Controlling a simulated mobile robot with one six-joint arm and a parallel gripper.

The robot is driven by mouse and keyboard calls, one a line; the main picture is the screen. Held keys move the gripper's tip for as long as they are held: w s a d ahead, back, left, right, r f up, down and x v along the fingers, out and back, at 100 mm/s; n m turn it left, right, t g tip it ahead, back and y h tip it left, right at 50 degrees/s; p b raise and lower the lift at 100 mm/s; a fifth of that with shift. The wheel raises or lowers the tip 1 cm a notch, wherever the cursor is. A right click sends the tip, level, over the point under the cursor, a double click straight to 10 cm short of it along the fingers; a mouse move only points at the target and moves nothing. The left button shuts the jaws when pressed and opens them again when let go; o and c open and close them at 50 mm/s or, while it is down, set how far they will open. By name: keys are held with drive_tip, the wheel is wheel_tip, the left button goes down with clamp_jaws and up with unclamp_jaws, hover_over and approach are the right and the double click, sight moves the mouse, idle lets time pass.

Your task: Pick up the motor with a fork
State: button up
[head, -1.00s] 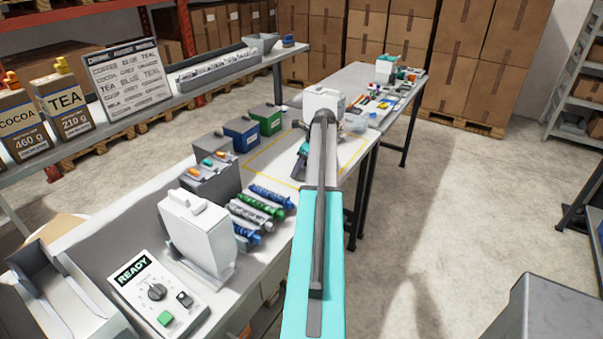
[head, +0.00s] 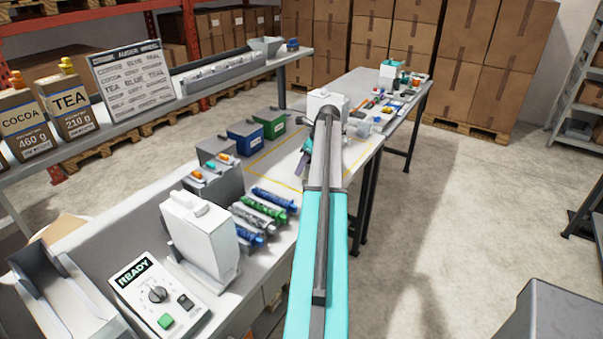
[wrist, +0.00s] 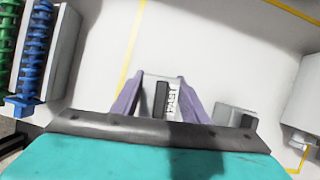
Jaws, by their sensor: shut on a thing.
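My gripper (wrist: 160,92) shows in the wrist view with its two purple fingers closed on the sides of a small grey-white block, the motor (wrist: 148,86). The motor has a black strip and a label with dark lettering on the face towards the camera. Its far end and any fork on it are hidden. In the head view my gripper (head: 305,162) is a small dark purple shape partly behind my arm. The held motor cannot be made out there. A second small grey block (wrist: 236,115) lies just right of the right finger.
Blue and green augers (head: 265,208) lie in a row beside a white dispenser housing (head: 197,235). Blue and green bins (head: 270,124) stand behind the yellow-lined area (head: 270,165), whose tabletop is mostly clear.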

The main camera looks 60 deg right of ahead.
drive_tip(key=shift+r, duration=0.35)
drive_tip(key=shift+s+a+r, duration=0.15)
drive_tip(key=shift+s+a, duration=0.05)
drive_tip(key=shift+a, duration=0.05)
drive_tip(key=s+a+b, duration=0.1)
drive_tip(key=s+a, duration=0.2)
drive_tip(key=s+a+r+b, duration=0.1)
drive_tip(key=s+a+b, duration=0.1)
drive_tip(key=s+a, duration=0.2)
drive_tip(key=s+a+b, duration=0.1)
drive_tip(key=s+a, duration=0.2)
drive_tip(key=s, duration=0.1)
drive_tip(key=shift+s+a+r+b, duration=0.1)
drive_tip(key=shift+a+r+b, duration=0.05)
drive_tip(key=shift+r+b, duration=0.15)
idle(0.5)
drive_tip(key=shift+s, duration=0.15)
